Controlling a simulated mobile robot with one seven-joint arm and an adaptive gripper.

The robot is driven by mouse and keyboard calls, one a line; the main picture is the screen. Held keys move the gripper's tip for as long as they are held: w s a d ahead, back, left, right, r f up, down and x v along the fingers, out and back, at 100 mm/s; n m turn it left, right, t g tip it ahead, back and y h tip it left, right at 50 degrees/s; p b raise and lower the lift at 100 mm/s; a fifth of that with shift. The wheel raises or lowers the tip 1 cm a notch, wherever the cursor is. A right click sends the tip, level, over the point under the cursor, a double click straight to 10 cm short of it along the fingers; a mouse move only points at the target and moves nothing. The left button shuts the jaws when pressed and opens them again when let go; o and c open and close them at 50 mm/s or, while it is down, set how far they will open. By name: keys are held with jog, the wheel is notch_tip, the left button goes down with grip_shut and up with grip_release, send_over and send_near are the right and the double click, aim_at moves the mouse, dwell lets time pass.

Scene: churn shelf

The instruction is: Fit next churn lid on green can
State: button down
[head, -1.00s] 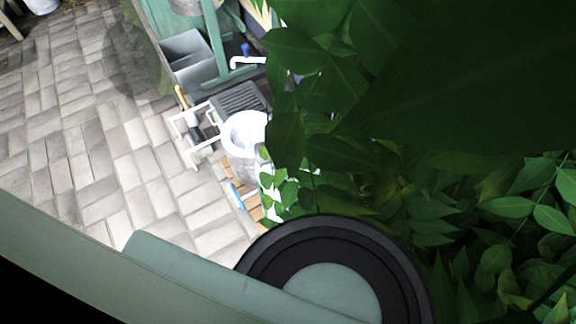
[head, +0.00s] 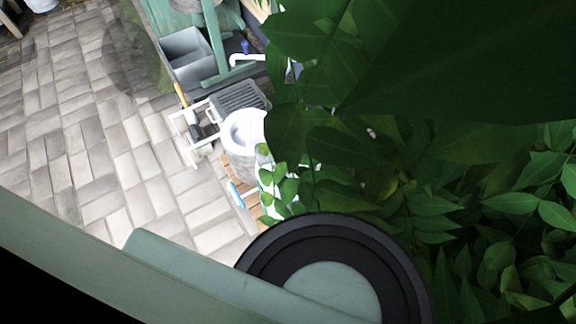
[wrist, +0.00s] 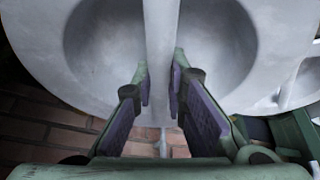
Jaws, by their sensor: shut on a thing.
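In the wrist view a large pale grey churn lid (wrist: 75,65) fills the upper part, with a round recess and a straight bar handle (wrist: 160,35) across it. My gripper (wrist: 159,85) has its purple-padded fingers on either side of the bar and is shut on it. The head view does not show my gripper; leaves cover much of that view. No green can can be made out for certain in either view. A whitish round-topped vessel (head: 243,132) stands on the paving in the head view, partly behind leaves.
Dense leaves (head: 430,100) cover the right half of the head view. Grey bins (head: 188,52), a green frame (head: 216,40) and a dark grey ribbed box (head: 240,97) stand near the vessel. The paving (head: 80,130) at left is clear. Brick (wrist: 50,125) shows below the lid.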

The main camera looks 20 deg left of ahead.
jog(key=shift+f, duration=0.15)
jog(key=shift+f, duration=0.35)
jog(key=shift+f+b, duration=0.6)
jog(key=shift+f, duration=0.15)
jog(key=shift+f, duration=0.35)
jog(key=shift+f+b, duration=0.5)
jog(key=shift+f, duration=0.45)
dwell(0.4)
jog(key=c, duration=1.5)
grip_release()
jog(key=shift+c, duration=0.2)
jog(key=shift+f, duration=0.1)
